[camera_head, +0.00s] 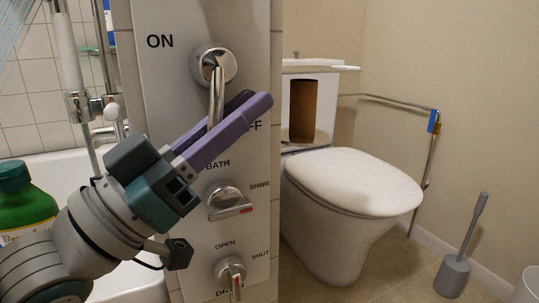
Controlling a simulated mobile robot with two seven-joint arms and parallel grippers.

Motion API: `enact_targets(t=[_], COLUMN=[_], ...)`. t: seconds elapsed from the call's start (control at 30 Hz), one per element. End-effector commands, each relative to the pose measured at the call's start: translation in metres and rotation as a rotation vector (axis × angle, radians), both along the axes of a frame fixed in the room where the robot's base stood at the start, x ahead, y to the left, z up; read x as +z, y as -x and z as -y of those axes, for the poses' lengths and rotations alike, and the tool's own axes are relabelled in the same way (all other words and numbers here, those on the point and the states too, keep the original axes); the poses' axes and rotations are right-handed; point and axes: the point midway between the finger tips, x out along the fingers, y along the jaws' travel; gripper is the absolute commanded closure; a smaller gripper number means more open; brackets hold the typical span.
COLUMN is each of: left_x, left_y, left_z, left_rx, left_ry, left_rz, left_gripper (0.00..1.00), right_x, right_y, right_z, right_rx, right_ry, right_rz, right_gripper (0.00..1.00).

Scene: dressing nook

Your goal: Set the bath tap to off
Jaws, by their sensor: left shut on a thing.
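The bath tap (217,85) is a chrome lever on a round base at the top of a white panel (168,103). Its lever hangs almost straight down. The word ON is printed to its upper left; the OFF label at its lower right is partly hidden by my fingers. My left gripper (256,99) reaches in from the lower left, its purple fingers crossing the lower end of the lever. It is shut on the lever. My right gripper is not in view.
Below are a BATH/SHWR knob (229,203) and an OPEN/SHUT drain lever (231,274), close under my gripper. A green bottle (25,206) stands at left by the white bathtub (68,172). A toilet (347,190), grab rail (385,99) and brush (455,270) are at right.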

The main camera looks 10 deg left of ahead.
Motion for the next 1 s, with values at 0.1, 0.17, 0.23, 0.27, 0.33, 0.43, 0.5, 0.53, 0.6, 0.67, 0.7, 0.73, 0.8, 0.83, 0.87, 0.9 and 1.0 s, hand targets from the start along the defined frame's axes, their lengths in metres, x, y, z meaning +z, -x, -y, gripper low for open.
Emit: enact_targets(t=[0.1,0.17,0.23,0.27,0.33,0.43,0.5,0.53,0.6,0.67,0.7,0.73,0.8,0.83,0.87,0.9,1.0], left_x=[-0.006,-0.005,-0.003,-0.002,-0.001,0.001,0.002,0.003,0.004,0.004,0.004,0.004,0.004,0.004,0.004,0.004,0.004], left_y=[-0.002,-0.003,-0.004,-0.004,-0.004,-0.005,-0.005,-0.005,-0.005,-0.005,-0.005,-0.005,-0.005,-0.005,-0.005,-0.005,-0.005], left_z=[0.003,0.004,0.005,0.005,0.006,0.007,0.007,0.007,0.007,0.007,0.007,0.007,0.007,0.007,0.007,0.007,0.007], left_rx=[0.001,0.0,0.0,0.0,0.001,0.0,0.001,0.0,0.001,0.0,0.0,0.0,0.0,0.0,0.0,0.0,0.0], left_ry=[0.064,0.09,0.115,0.126,0.145,0.164,0.172,0.175,0.178,0.18,0.18,0.18,0.18,0.179,0.18,0.18,0.18], left_rz=[0.042,0.059,0.078,0.084,0.098,0.11,0.116,0.117,0.12,0.121,0.121,0.121,0.121,0.12,0.12,0.12,0.12], left_gripper=[1.0,1.0,1.0,1.0,1.0,1.0,1.0,1.0,1.0,1.0,1.0,1.0,1.0,1.0,1.0,1.0,0.75], right_x=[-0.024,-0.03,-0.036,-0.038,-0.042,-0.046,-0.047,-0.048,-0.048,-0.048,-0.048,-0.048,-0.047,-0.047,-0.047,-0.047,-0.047], right_y=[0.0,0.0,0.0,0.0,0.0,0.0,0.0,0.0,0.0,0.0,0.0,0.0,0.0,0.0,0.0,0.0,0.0], right_z=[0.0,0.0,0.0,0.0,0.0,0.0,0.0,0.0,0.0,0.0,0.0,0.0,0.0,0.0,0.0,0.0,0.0], right_rx=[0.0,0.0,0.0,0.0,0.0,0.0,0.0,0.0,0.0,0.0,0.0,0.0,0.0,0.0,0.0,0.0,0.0], right_ry=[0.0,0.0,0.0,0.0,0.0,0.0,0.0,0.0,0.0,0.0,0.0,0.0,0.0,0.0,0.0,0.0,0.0], right_rz=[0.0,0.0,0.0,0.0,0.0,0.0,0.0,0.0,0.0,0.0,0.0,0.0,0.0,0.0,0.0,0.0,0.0], right_gripper=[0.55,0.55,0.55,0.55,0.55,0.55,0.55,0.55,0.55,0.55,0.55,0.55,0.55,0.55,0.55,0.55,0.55])
